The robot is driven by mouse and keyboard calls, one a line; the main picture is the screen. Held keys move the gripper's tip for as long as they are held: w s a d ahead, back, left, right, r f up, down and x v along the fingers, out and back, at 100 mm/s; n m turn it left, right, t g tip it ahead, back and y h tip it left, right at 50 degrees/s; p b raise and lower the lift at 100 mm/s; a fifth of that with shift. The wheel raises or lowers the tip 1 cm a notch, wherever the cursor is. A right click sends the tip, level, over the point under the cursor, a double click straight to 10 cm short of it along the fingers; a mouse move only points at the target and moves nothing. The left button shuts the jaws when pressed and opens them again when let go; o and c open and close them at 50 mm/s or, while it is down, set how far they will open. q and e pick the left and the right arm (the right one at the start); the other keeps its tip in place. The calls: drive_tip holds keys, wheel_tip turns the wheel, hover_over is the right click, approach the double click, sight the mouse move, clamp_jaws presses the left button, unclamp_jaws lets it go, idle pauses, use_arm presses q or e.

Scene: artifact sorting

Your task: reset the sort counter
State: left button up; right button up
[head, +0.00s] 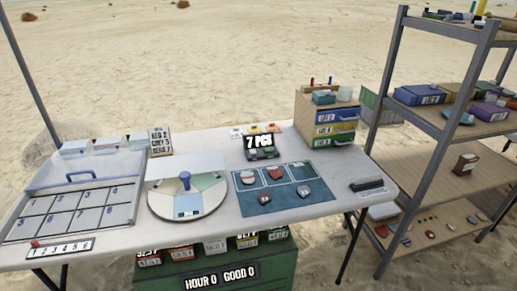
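No part labelled as the sort counter can be made out for sure. A dark plate reading "HOUR 0 GOOD 0" (221,276) is on the front of the green bin (275,258) below the table's front edge. A small dark device with a "7 PCS"-like readout (259,142) stands near the table's middle back. A white strip numbered 1 to 6 (62,247), with a red piece (35,243) at its left end, lies at the front left corner. Any reset button is too small to tell. Neither of my grippers is in view.
The white table (330,195) holds a numbered tray (70,210), a round sectioned dial (190,205), a blue mat (262,195) with stones and a wooden drawer box (325,117). A metal-framed shelf (430,190) stands at the right. Open sand lies behind.

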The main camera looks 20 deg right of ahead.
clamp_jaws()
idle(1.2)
